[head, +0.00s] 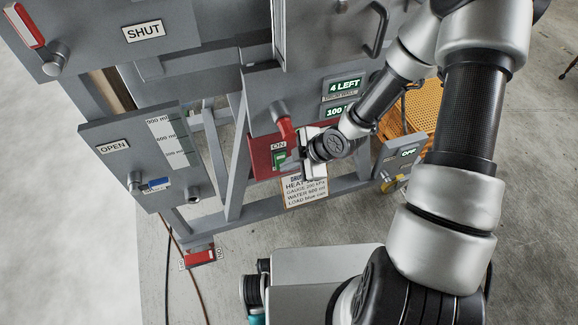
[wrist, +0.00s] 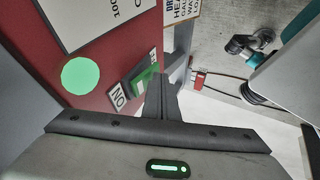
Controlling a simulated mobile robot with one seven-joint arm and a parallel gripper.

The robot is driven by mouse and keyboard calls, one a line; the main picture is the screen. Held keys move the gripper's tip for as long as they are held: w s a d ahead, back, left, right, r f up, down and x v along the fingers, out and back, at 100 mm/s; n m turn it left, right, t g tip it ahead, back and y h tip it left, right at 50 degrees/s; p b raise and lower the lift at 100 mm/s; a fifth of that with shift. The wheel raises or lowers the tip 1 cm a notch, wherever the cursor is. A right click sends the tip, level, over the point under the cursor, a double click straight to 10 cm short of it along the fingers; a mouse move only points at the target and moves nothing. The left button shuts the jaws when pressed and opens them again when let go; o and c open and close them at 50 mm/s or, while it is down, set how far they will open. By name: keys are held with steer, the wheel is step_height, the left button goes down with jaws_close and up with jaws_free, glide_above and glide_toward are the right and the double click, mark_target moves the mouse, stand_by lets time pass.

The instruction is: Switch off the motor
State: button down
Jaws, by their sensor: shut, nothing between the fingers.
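The motor switch is not named on any label I can read. A red panel (head: 258,160) on the grey machine carries an ON label (head: 279,146) above a green switch (head: 279,158). In the wrist view the red panel (wrist: 35,60) shows a lit round green lamp (wrist: 90,76). The green switch (wrist: 146,82) is there too, with the ON label (wrist: 118,96) upside down. My gripper (head: 291,165) is shut and empty, close beside the switch. In the wrist view its fingers (wrist: 172,75) partly cover that area. I cannot tell whether they touch the switch.
A notice card (head: 304,189) hangs below. An OFF panel (head: 402,157) stands to the right, and an OPEN panel (head: 118,147) to the left. A red switch (head: 200,257) sits low near the floor cables.

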steer(key=shift+w+f, duration=0.25)
steer(key=shift+r, duration=0.15)
